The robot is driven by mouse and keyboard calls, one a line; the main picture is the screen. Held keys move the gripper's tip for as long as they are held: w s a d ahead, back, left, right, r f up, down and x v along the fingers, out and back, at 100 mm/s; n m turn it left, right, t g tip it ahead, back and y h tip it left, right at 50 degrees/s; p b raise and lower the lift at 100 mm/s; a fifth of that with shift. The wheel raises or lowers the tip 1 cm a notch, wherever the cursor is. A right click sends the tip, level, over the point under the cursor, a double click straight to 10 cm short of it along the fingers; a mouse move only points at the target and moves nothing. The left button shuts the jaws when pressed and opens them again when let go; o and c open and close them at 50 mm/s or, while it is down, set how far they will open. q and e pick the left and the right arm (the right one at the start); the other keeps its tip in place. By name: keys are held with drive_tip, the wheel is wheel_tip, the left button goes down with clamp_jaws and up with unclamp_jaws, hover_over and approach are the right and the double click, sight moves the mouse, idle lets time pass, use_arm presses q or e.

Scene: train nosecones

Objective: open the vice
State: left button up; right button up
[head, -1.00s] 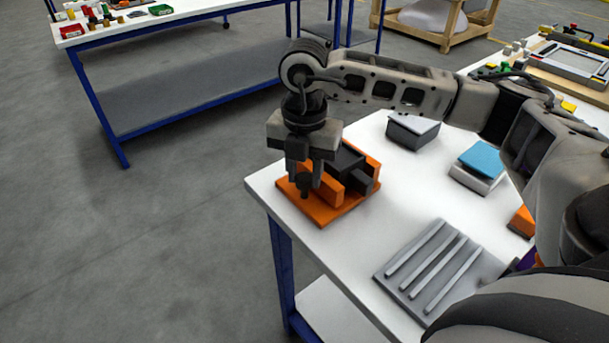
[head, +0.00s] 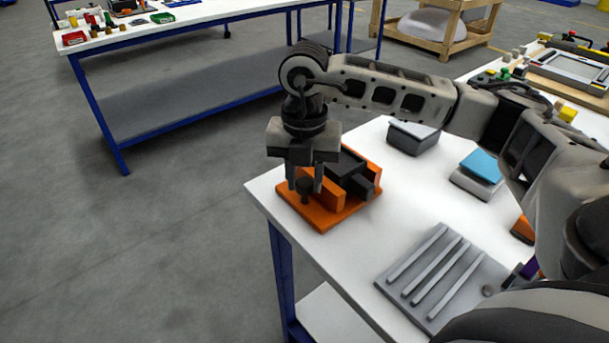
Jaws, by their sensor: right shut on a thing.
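The vice (head: 322,218) is orange with dark grey inner parts and sits at the near left corner of the white table (head: 374,242). A dark block (head: 348,166) lies between its orange walls. A dark round knob (head: 305,186) stands at its front left side. My right gripper (head: 305,188) points down over that side, with its fingers on either side of the knob and shut on it. The fingers hide part of the knob. My left gripper is not in view.
A grey grooved plate (head: 440,275) lies on the table in front of the vice. A grey box (head: 412,137) and a blue-topped box (head: 480,166) stand behind and to the right. Another bench (head: 190,22) is at the back left.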

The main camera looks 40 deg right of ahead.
drive_tip(key=shift+w+d+r, duration=0.2)
drive_tip(key=shift+r, duration=0.05)
idle(0.3)
drive_tip(key=o, duration=1)
drive_tip(key=shift+w, duration=0.1)
drive_tip(key=shift+c, duration=0.2)
drive_tip(key=shift+f, duration=0.1)
drive_tip(key=shift+s+f, duration=0.1)
drive_tip(key=shift+s, duration=0.1)
